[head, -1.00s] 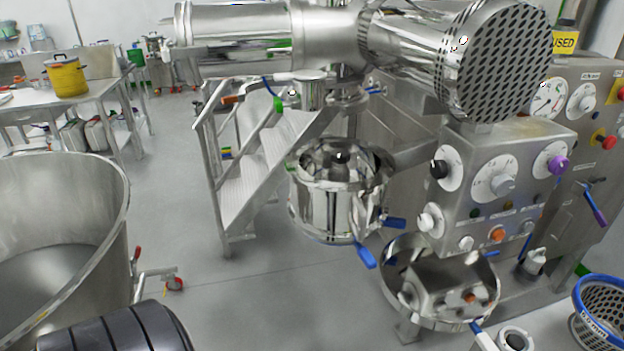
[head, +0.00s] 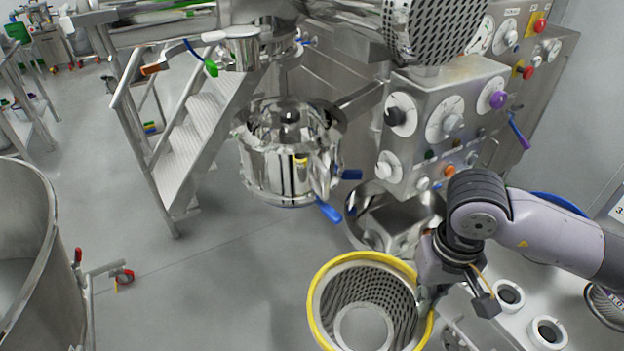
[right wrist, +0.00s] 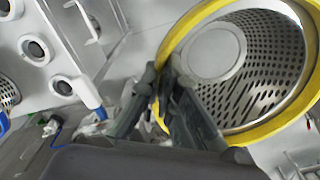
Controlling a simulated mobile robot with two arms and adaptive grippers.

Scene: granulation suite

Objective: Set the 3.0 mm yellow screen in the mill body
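The screen (head: 420,270) is a perforated basket with a yellow rim, held over the floor at the bottom of the head view. It fills the upper right of the right wrist view (right wrist: 272,62). My right gripper (head: 428,300) is at its right side, and in the right wrist view the fingers (right wrist: 165,92) straddle the yellow rim, shut on it. A polished round steel body (head: 275,175) with blue levers hangs left of the control panel, apart from the screen; it looks like the mill body. Its inside is hard to make out. My left gripper is out of view.
A control panel (head: 455,115) with dials stands behind my right arm. A bench with white round fittings (head: 548,333) is at lower right. Steel steps (head: 190,140) and a large bin (head: 45,250) stand left. Floor between is clear.

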